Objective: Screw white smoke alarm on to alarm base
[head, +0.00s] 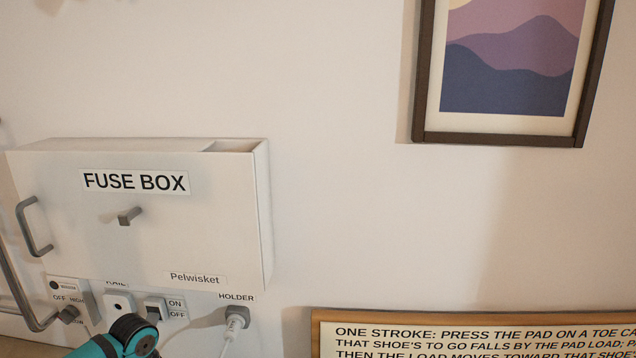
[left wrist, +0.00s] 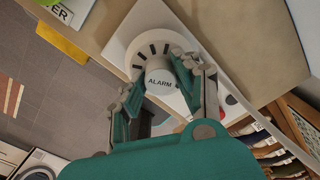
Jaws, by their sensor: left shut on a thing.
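The white smoke alarm (left wrist: 159,79), a short cylinder marked ALARM, is between the fingers of my left gripper (left wrist: 160,84) in the left wrist view. The gripper is shut on it, with one finger on each side. Right behind it is a round white part with dark slots (left wrist: 147,49), against a white square plate (left wrist: 119,41). I cannot tell whether the slotted part belongs to the alarm or to the alarm base, nor how firmly they are joined. The head view shows neither the alarm nor a gripper's fingers. My right gripper is out of view.
In the head view, a white fuse box (head: 150,235) with handles, switches and a plugged cable (head: 236,320) is on the wall. A framed picture (head: 425,75) and an instruction board (head: 316,330) are to its right. In the left wrist view, a shelf of shoes (left wrist: 275,150) is at right.

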